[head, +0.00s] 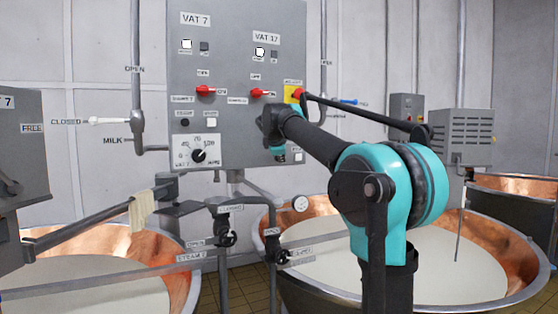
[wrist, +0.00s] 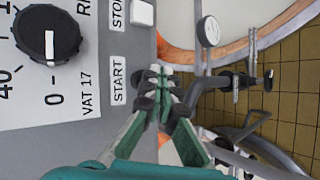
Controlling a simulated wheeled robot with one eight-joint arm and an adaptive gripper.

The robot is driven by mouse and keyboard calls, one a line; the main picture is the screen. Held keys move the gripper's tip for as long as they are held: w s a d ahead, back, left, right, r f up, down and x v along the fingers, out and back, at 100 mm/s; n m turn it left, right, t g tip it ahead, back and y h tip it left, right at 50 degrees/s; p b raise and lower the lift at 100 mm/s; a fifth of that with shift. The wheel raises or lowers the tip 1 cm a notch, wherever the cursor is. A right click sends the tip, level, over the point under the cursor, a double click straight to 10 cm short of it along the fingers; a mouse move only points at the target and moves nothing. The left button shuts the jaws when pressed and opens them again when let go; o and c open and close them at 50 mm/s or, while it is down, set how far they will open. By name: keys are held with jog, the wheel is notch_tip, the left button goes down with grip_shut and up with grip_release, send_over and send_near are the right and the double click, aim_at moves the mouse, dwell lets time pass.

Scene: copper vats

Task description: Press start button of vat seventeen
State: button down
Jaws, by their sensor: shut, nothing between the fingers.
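The grey control panel (head: 235,60) carries a VAT 17 label (head: 266,38) on its right half. In the wrist view, turned sideways, the START label (wrist: 118,82) sits beside the VAT 17 dial plate (wrist: 88,95). The STOP label (wrist: 118,12) has a white button (wrist: 143,12) next to it. In the head view my gripper (head: 280,157) is before the panel's lower right.
The black dial (wrist: 47,35) is close to my gripper. Pipes with a gauge (head: 300,203) and black valves (head: 227,238) stand below the panel. Copper vats with whitish liquid (head: 465,265) stand at both sides. A grey box (head: 463,135) is at right.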

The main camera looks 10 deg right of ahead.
dwell(0.3)
jog(key=shift+w+a, duration=0.1)
jog(key=shift+w, duration=0.3)
jog(key=shift+w+a, duration=0.2)
jog(key=shift+w, duration=0.25)
dwell(0.8)
dwell(0.3)
jog(key=shift+s+d, duration=0.3)
jog(key=shift+s, duration=0.55)
jog(key=shift+s, duration=0.1)
jog(key=s, duration=0.1)
jog(key=s+d, duration=0.1)
jog(key=s, duration=0.2)
jog(key=shift+s+d, duration=0.25)
jog(key=shift+s, duration=0.05)
jog(key=shift+s, duration=0.1)
dwell(0.3)
